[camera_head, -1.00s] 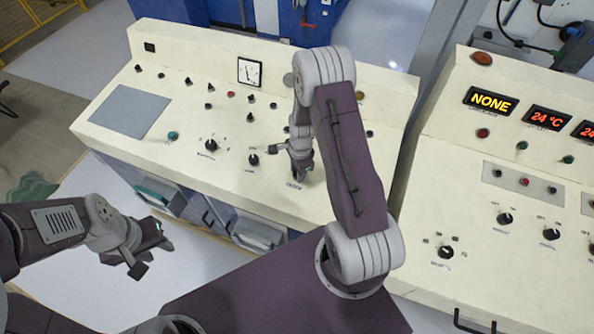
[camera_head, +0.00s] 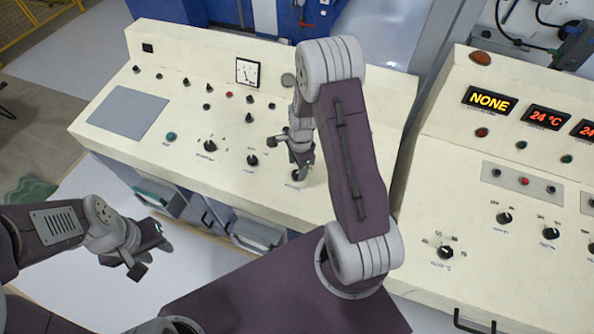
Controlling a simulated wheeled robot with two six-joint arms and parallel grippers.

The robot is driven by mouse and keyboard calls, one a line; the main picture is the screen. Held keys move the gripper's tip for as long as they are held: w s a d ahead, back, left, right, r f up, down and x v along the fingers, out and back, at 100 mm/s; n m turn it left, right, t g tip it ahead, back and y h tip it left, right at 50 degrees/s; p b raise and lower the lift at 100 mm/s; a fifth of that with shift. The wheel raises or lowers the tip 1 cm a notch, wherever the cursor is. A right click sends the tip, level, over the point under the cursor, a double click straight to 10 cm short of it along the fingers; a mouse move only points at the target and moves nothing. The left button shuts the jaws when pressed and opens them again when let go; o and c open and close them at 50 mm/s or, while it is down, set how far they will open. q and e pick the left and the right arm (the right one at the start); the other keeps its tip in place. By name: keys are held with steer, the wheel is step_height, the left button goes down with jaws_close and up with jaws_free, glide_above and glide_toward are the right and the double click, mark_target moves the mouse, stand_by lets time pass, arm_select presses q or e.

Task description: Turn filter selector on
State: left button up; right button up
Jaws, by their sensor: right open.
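My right gripper (camera_head: 293,153) is open over the sloped cream panel of the left console, beside the front right knobs. A dark knob (camera_head: 299,175) shows just below its fingers, partly hidden by them; I cannot tell if they touch. The label under that knob is too small to read, so I cannot confirm which one is the filter selector. Two similar black selector knobs, one (camera_head: 252,160) and another (camera_head: 210,146), are to its left. My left gripper (camera_head: 150,256) is open and empty, in front of the console and away from the panel.
The left console (camera_head: 120,165) carries several small switches, a gauge (camera_head: 248,72) and a teal button (camera_head: 171,136). The right console (camera_head: 480,290) has a display reading NONE (camera_head: 489,100) and several knobs. My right arm covers part of the left panel.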

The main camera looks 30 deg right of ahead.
steer(key=r, duration=0.5)
steer(key=shift+s+d+r, duration=0.15)
steer(key=shift+s, duration=0.1)
steer(key=a+r+n+t+b, duration=0.1)
steer(key=a+r+n+b, duration=0.2)
steer(key=a+b, duration=0.15)
steer(key=s+a+n, duration=0.3)
steer(key=s+n, duration=0.9)
steer(key=n, duration=0.3)
steer(key=shift+a+f+g, duration=0.25)
steer(key=shift+a+g, duration=0.05)
